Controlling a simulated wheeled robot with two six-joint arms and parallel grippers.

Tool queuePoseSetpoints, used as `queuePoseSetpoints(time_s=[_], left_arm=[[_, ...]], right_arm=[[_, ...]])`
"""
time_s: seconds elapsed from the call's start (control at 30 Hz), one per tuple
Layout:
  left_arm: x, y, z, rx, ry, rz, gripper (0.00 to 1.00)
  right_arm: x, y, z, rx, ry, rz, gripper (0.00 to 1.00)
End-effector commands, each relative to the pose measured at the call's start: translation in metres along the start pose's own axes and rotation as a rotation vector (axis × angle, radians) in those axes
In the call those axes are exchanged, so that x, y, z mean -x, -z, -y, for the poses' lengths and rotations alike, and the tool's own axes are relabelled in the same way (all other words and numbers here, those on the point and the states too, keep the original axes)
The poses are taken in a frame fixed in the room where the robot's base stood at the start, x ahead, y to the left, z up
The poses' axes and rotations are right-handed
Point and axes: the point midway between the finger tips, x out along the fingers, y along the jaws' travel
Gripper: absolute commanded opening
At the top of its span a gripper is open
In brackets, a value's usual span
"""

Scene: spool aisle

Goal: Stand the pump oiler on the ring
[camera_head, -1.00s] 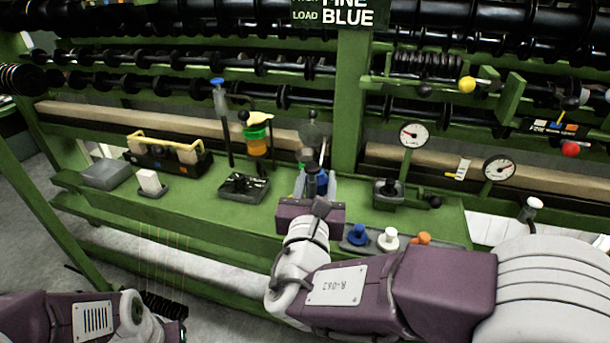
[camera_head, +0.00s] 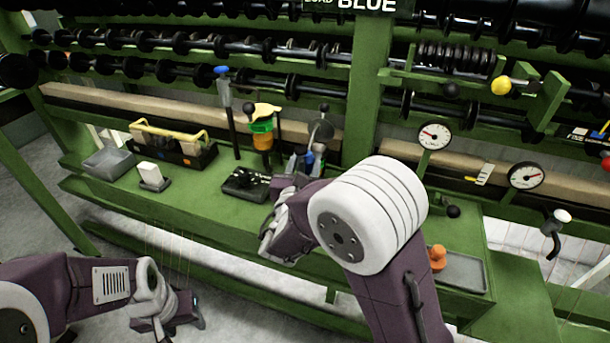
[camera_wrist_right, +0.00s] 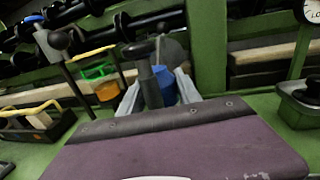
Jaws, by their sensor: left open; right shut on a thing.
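My right gripper (camera_head: 303,165) is over the back of the green shelf, partly hidden by its own wrist. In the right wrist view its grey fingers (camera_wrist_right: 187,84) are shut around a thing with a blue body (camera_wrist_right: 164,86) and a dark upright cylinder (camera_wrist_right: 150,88). I take this to be the pump oiler; its blue part also shows in the head view (camera_head: 309,158). Its foot is hidden. My left gripper (camera_head: 182,318) is open and empty, low in front of the shelf. I cannot make out the ring for certain.
A black block (camera_head: 246,183) lies left of the right gripper. Behind it stand dark posts and an orange-green cup with a yellow top (camera_head: 263,125).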

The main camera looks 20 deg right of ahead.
Motion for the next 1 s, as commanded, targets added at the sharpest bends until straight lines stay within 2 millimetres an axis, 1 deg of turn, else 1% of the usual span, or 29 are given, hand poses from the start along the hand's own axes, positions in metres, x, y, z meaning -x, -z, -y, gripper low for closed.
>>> queuePoseSetpoints(time_s=[0.1,0.23,0.27,0.4,0.47,0.67,0.8,0.83,0.87,0.9,1.0], left_arm=[[-0.002,0.000,0.000,0.000,0.000,-0.001,0.48],[-0.003,0.000,0.000,0.000,0.000,-0.001,0.48],[-0.005,0.000,0.000,0.000,0.000,-0.001,0.48],[-0.017,-0.002,0.000,0.000,0.000,-0.001,0.48],[-0.020,-0.002,0.000,0.000,0.000,-0.001,0.48],[-0.018,-0.002,0.000,0.000,0.000,-0.001,0.48],[-0.022,-0.002,0.000,0.000,0.000,-0.001,0.48],[-0.022,-0.002,0.000,0.000,0.000,-0.001,0.48],[-0.021,-0.002,0.000,0.000,0.000,-0.001,0.48],[-0.021,-0.002,0.000,0.000,0.000,-0.001,0.48],[-0.021,-0.002,0.000,0.000,0.000,-0.001,0.48]], right_arm=[[-0.007,0.004,-0.004,-0.001,0.001,0.002,0.00],[-0.007,0.006,-0.004,0.000,0.001,0.002,0.00],[-0.007,0.010,-0.004,0.000,0.001,0.002,0.00],[-0.006,0.037,-0.004,0.003,0.001,-0.001,0.00],[-0.006,0.045,-0.004,0.003,0.001,0.001,0.00],[-0.006,0.043,-0.004,-0.001,0.000,0.002,0.00],[-0.006,0.048,-0.004,0.000,0.000,0.002,0.00],[-0.006,0.048,-0.004,0.000,0.000,0.000,0.43],[-0.006,0.047,-0.004,0.000,0.001,0.000,0.51],[-0.006,0.047,-0.004,0.000,0.000,0.000,0.62],[-0.006,0.047,-0.004,0.000,0.001,0.000,0.62]])
